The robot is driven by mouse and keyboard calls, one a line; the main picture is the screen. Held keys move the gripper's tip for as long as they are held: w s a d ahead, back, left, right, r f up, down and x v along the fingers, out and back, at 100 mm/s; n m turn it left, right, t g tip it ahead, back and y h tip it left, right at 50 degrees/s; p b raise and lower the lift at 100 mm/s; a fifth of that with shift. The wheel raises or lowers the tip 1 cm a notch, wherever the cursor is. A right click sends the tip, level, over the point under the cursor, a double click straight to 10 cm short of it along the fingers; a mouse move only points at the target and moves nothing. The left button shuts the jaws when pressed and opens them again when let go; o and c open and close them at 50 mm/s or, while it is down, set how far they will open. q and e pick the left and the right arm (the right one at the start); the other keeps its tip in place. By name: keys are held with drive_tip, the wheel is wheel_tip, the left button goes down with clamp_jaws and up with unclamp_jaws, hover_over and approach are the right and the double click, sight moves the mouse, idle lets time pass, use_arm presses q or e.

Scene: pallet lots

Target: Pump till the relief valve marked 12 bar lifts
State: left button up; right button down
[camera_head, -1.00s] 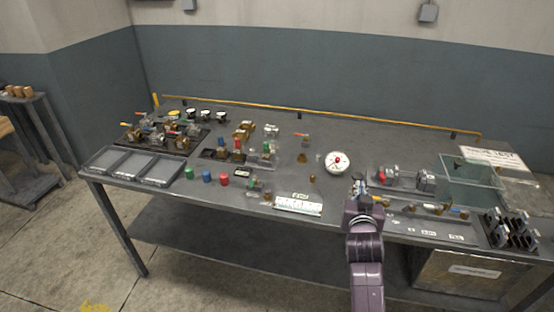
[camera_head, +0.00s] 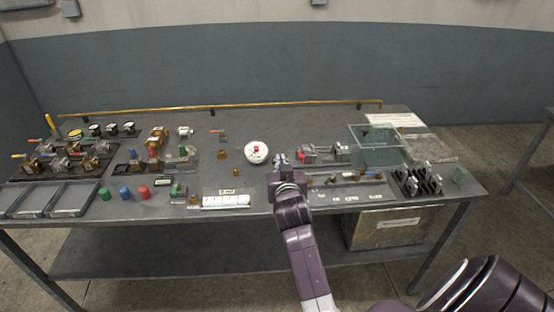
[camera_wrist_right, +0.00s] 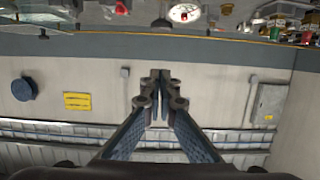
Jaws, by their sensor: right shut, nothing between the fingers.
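The round white pressure gauge (camera_head: 257,152) with a red mark at its centre sits mid-bench; it also shows at the top of the right wrist view (camera_wrist_right: 185,12). My right gripper (camera_head: 280,159) is just right of the gauge, shut and empty; its closed fingers (camera_wrist_right: 160,78) show in the right wrist view. A metal assembly with a red part (camera_head: 322,153) lies right of the gripper, beside a clear box (camera_head: 376,146). I cannot make out which part is the relief valve, and no 12 bar marking is readable. My left gripper is out of view.
Grey trays (camera_head: 48,198), red, green and blue caps (camera_head: 125,193) and several brass fittings crowd the left. A white labelled strip (camera_head: 226,201) lies at the front edge. A black rack (camera_head: 417,181) stands at right. A yellow rail (camera_head: 220,107) runs along the back.

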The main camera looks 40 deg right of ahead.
drive_tip(key=w+d+f+p, duration=0.2)
drive_tip(key=w+d+f, duration=0.2)
drive_tip(key=w+f, duration=0.2)
drive_tip(key=shift+w+d+p, duration=0.25)
drive_tip(key=shift+w+p, duration=0.05)
drive_tip(key=shift+w, duration=0.45)
wheel_tip(320, 180, down, 4)
drive_tip(key=b, duration=0.3)
drive_tip(key=shift+s+r, duration=0.1)
